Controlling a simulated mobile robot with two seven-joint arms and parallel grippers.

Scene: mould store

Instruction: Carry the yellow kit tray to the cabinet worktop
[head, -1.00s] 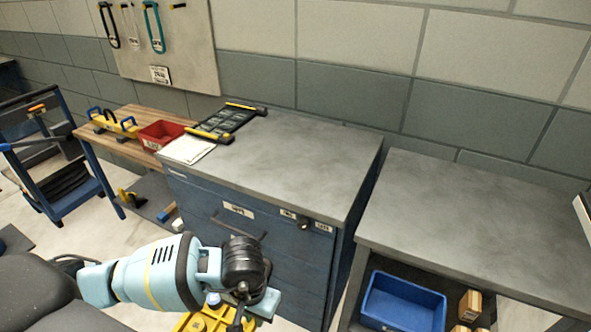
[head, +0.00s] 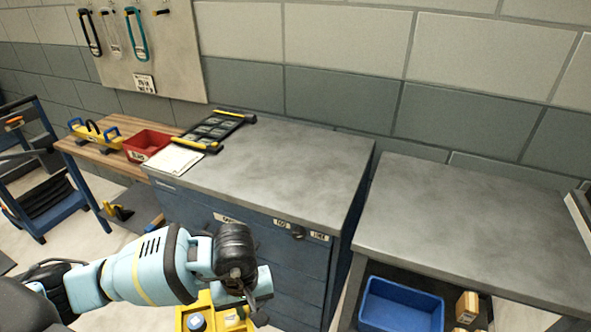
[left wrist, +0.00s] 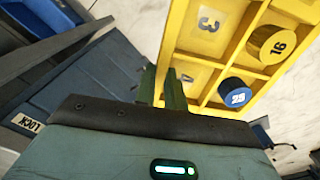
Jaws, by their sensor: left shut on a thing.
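The yellow kit tray (head: 205,308) shows at the bottom of the head view, partly hidden by my left arm and cut off by the frame edge. In the left wrist view the tray (left wrist: 184,25) has numbered compartments, with round pieces marked 16 (left wrist: 271,43) and 28 (left wrist: 233,92) in two of them. My left gripper (left wrist: 170,85) is shut on the tray's near wall. The tray hangs in front of the blue cabinet, below its grey worktop (head: 280,170). My right gripper is out of view.
On the worktop's left lie a black tray with yellow ends (head: 212,132) and a white sheet (head: 174,159); its middle and right are bare. A wooden bench with a red bin (head: 147,147) stands left. A grey table (head: 460,220) stands right, a blue bin (head: 400,305) below it.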

